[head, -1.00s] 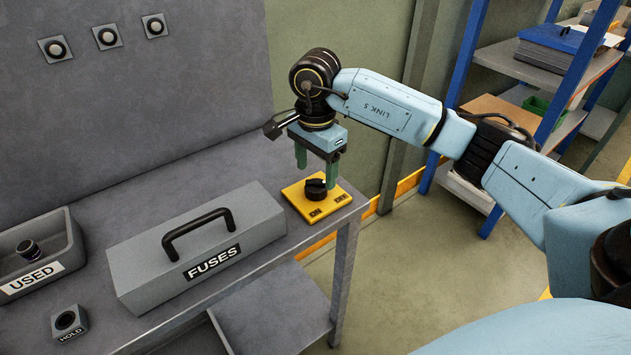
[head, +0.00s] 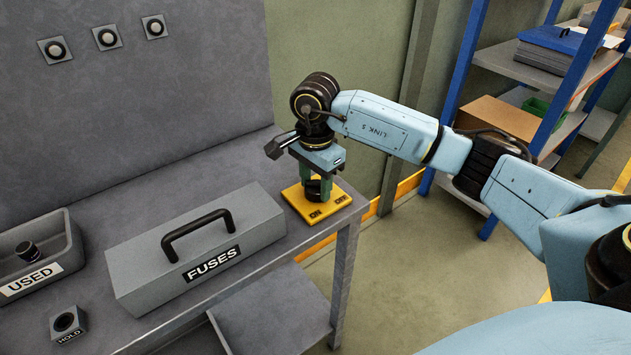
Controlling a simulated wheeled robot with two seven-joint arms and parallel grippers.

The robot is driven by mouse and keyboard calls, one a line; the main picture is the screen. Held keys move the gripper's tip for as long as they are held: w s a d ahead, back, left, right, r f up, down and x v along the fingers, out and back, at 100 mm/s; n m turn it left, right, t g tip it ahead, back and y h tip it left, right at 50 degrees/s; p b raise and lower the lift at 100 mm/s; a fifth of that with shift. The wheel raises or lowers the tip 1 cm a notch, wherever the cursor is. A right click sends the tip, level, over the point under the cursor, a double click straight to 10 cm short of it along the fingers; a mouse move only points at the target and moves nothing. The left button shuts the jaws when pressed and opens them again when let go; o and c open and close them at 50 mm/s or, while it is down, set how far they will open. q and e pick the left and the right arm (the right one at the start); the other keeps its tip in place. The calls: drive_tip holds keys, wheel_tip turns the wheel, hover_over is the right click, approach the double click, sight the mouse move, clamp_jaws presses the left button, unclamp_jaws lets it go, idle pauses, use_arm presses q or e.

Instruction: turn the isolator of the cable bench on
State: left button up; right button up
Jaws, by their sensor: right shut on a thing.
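The isolator is a yellow plate (head: 328,203) with a black rotary knob (head: 314,188) on it, at the right end of the grey bench. The plate has two dark labels at its front; the left one seems to read ON, the other is too small to read surely. My right gripper (head: 316,187) points straight down over the plate, its green fingers shut on the knob. The fingers partly hide the knob, so I cannot tell which way it points. My left gripper is not in view.
A grey FUSES box (head: 148,270) with a black handle stands left of the isolator. A USED bin (head: 68,246) holding a dark round part and a small HOLD block (head: 68,324) are further left. A blue-framed shelf (head: 468,85) stands beyond my right arm.

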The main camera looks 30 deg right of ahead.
drive_tip(key=shift+m, duration=0.4)
drive_tip(key=m, duration=0.3)
drive_tip(key=shift+m, duration=0.4)
drive_tip(key=m, duration=0.3)
drive_tip(key=shift+w+m+p, duration=0.1)
drive_tip(key=shift+m+p, duration=0.2)
drive_tip(key=shift+p, duration=0.05)
drive_tip(key=m, duration=0.3)
drive_tip(key=shift+m+p, duration=0.3)
drive_tip(key=m, duration=0.3)
drive_tip(key=shift+p, duration=0.35)
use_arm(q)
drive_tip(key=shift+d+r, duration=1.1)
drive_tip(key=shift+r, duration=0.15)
use_arm(e)
drive_tip(key=shift+m, duration=1.4)
use_arm(q)
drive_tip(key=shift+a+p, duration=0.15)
drive_tip(key=shift+p, duration=0.15)
use_arm(e)
drive_tip(key=shift+d+m, duration=0.1)
drive_tip(key=shift+m, duration=0.2)
drive_tip(key=o, duration=1)
